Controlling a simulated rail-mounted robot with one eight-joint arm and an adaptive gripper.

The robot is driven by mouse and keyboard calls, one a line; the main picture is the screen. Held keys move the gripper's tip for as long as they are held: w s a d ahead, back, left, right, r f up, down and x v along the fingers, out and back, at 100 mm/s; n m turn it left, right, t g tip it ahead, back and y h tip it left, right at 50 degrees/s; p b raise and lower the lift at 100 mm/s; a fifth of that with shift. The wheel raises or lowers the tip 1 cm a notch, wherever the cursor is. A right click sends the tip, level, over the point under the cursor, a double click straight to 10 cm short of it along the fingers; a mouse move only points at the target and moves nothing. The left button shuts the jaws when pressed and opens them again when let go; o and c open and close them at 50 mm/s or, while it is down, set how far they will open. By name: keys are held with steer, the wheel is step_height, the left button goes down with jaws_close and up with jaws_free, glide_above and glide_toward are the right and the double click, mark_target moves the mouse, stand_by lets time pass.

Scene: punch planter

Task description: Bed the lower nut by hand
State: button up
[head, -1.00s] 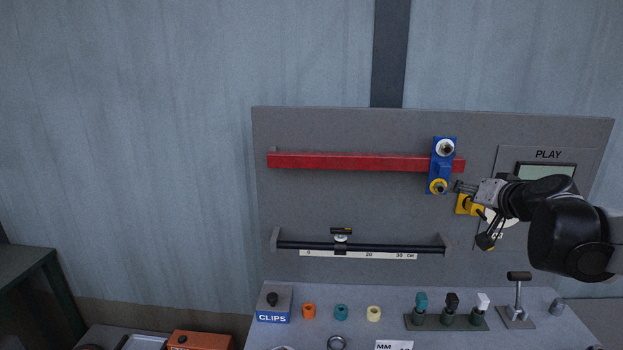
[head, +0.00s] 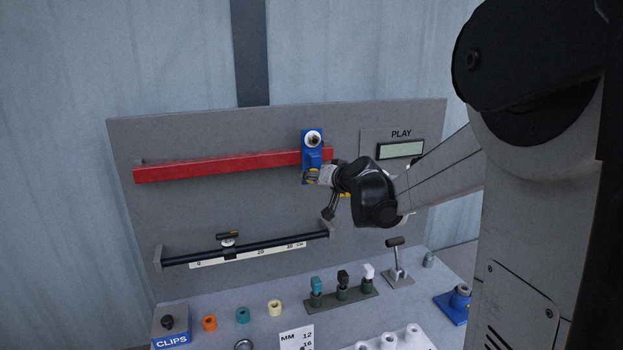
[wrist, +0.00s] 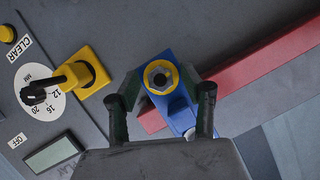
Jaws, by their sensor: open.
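A blue block (head: 312,157) is mounted across the red bar (head: 220,165) on the upright grey panel. Its upper nut (head: 313,138) is pale and in plain view. Its lower nut (wrist: 161,77) sits in a yellow ring at the block's lower end and is partly hidden by my gripper in the head view. My gripper (wrist: 163,92) is open, with one finger on each side of the lower nut in the wrist view. I cannot tell whether the fingers touch it.
A yellow-based dial (wrist: 75,77) marked MM is close beside my gripper. Below are a black rod with a scale (head: 245,248), several coloured rings, and a small lever (head: 397,262) on the bench.

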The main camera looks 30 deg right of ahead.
jaws_close()
steer(key=m+y+b, duration=0.1)
steer(key=m+b, duration=0.1)
steer(key=b, duration=0.1)
steer(key=shift+m+t+y, duration=0.4)
stand_by(0.3)
jaws_free()
